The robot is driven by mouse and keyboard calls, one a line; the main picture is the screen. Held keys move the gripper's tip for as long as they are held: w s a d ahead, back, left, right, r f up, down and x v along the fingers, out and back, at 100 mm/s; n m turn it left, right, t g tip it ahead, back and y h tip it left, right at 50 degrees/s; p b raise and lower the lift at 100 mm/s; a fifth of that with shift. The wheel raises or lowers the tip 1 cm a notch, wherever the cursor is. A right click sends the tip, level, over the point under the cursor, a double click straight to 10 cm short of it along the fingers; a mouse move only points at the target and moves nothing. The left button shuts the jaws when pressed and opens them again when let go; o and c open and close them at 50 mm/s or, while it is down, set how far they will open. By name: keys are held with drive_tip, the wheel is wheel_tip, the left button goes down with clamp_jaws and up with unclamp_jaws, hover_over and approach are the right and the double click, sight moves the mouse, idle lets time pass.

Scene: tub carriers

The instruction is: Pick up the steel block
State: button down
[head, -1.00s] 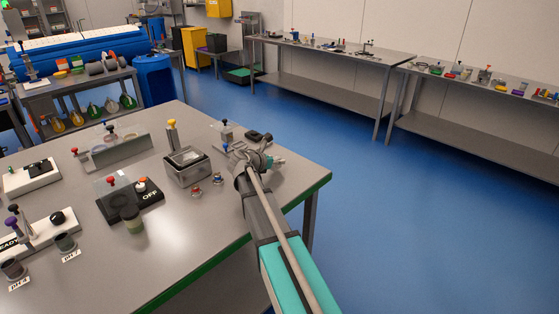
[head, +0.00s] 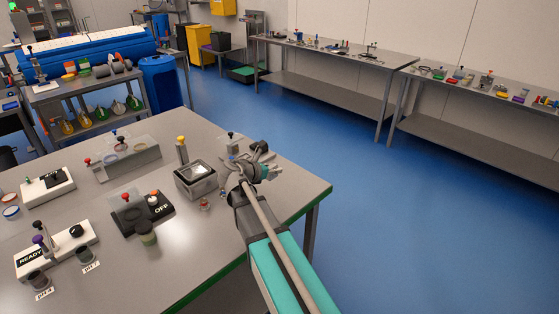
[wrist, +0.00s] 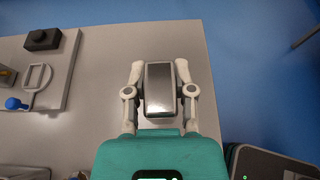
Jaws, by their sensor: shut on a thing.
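The steel block (wrist: 159,98) is a grey, shiny rectangular piece that shows in the wrist view between the two pale fingers of my gripper (wrist: 160,70). The fingers are closed against its left and right sides. In the head view my gripper (head: 262,168) is over the right part of the near table (head: 205,245), close to its right edge. The block cannot be made out there, behind my arm. I cannot tell whether the block touches the tabletop or is held above it.
An open metal box (head: 195,181) stands just left of my gripper. A fixture plate with a dark block (wrist: 43,39) and a blue-knobbed part (wrist: 14,103) lies to the left in the wrist view. Blue floor (head: 400,220) is clear right of the table.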

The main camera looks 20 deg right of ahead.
drive_tip(key=shift+s+a+r+p, duration=0.35)
drive_tip(key=shift+s+a+r, duration=0.1)
drive_tip(key=shift+s+a, duration=0.25)
drive_tip(key=shift+s+a+r+p, duration=0.35)
drive_tip(key=shift+s+a, duration=0.2)
drive_tip(key=shift+s, duration=0.25)
